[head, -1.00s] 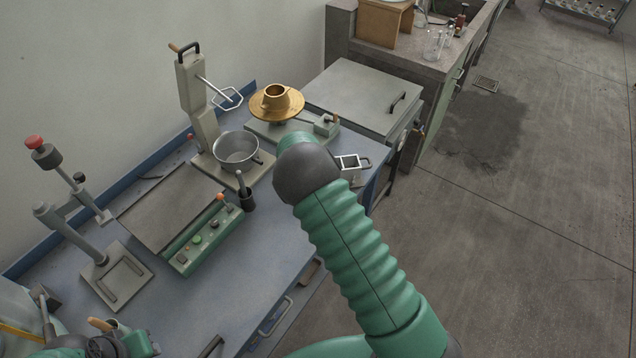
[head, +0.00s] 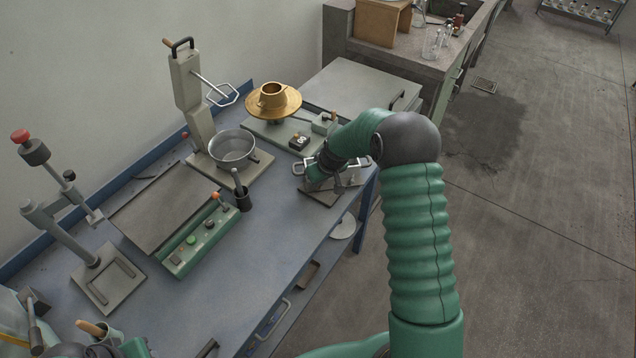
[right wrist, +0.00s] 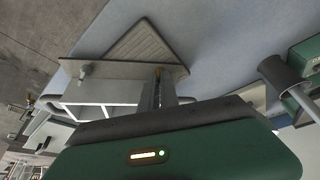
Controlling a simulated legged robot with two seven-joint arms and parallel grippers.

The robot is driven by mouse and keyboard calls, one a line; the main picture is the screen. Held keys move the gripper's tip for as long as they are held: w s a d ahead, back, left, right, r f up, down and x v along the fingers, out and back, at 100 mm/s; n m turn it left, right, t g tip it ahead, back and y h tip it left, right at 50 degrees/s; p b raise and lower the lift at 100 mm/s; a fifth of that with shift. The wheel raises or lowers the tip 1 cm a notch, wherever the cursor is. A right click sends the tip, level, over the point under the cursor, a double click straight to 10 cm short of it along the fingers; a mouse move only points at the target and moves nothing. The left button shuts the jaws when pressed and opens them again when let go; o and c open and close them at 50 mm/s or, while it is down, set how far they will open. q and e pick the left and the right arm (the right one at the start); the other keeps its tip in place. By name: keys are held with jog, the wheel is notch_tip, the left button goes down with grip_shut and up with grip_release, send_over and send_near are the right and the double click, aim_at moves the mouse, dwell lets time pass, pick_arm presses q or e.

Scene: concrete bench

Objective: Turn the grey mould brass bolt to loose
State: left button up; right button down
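The grey mould (head: 354,172), a metal frame with loop handles, stands on a plate at the bench's front right edge, partly hidden by my right arm. In the right wrist view the mould (right wrist: 92,112) shows open cells and a small grey knob on top. My right gripper (head: 312,178) is at the mould's left side. In the wrist view its narrow finger (right wrist: 158,92) reaches the mould's top edge. A tiny brass-coloured spot (right wrist: 158,72), perhaps the bolt, shows at the fingertip. Whether the fingers are closed on it I cannot tell. My left gripper cannot be made out.
A grey pan (head: 233,150) and a brass flanged piece (head: 273,100) stand behind the mould. A green control box (head: 200,240) and a dark cup (head: 243,198) holding a tool are to its left. A grey lidded box (head: 362,85) is at the back right.

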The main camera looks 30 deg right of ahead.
jog(key=n, duration=0.1)
jog(key=n+y, duration=0.1)
jog(key=n, duration=0.1)
jog(key=shift+d+n, duration=0.3)
jog(key=shift+d, duration=0.05)
jog(key=n+y, duration=0.1)
jog(key=n, duration=0.2)
jog(key=shift+w+d+n+g+y+p, duration=0.1)
jog(key=shift+d+n+g+y+p, duration=0.05)
jog(key=shift+n+g+y+p, duration=0.2)
jog(key=shift+w+d+n+g+y+b, duration=0.15)
jog(key=shift+n+g+y, duration=0.25)
jog(key=shift+n, duration=0.85)
jog(key=shift+a+n+g+y+b, duration=0.1)
jog(key=shift+n+g+y+b, duration=0.2)
jog(key=shift+n, duration=0.9)
jog(key=shift+d, duration=0.1)
jog(key=c, duration=1.9)
grip_release()
